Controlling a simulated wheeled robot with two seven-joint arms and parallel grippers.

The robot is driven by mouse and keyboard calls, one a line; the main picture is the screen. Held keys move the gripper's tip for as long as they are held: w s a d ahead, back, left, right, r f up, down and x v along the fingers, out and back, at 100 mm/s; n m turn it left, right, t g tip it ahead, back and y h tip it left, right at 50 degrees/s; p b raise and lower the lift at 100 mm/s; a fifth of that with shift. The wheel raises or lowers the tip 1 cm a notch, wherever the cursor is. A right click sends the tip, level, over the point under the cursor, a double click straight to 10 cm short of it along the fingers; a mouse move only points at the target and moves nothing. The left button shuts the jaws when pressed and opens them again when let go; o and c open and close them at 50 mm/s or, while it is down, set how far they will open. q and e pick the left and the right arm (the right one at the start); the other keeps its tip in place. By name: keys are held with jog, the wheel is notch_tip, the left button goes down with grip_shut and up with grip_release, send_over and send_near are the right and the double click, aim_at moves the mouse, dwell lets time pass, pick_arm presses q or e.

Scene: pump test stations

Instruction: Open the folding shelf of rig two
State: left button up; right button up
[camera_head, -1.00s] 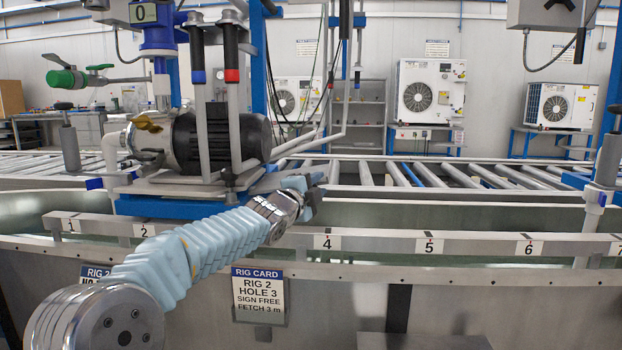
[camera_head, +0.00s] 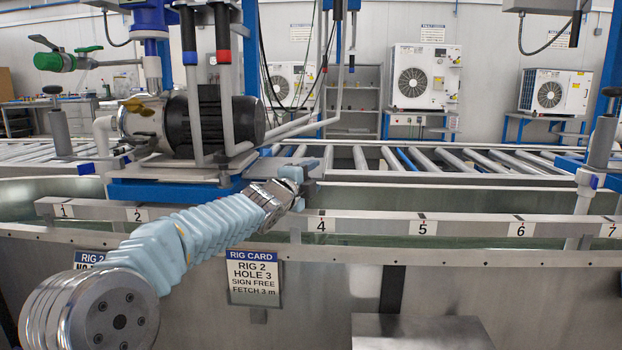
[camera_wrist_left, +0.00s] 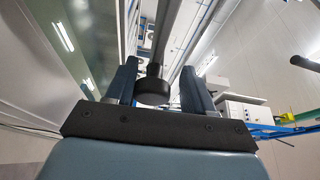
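The rig card (camera_head: 254,278) reading "RIG 2 HOLE 3" hangs on the front of the metal tank. I cannot surely pick out the folding shelf; a flat grey metal surface (camera_head: 420,332) at the bottom centre may be it. My left gripper (camera_head: 298,182) is above the numbered rail, just left of the number 4 and behind the rig card. In the left wrist view the two dark fingers of my left gripper (camera_wrist_left: 160,85) stand apart. A black round end on a grey rod (camera_wrist_left: 152,92) shows between them; I cannot tell whether they touch it. My right gripper is not in view.
The numbered rail (camera_head: 470,228) runs along the tank's top. A pump (camera_head: 215,120) with upright grey handles stands behind my left arm. A roller conveyor (camera_head: 460,160) lies beyond. An upright post (camera_head: 605,150) stands at the right.

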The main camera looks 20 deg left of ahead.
pick_arm(q)
jog(key=s+a+b, duration=0.2)
jog(key=s, duration=1.1)
jog(key=shift+s, duration=0.3)
jog(key=shift+f, duration=0.15)
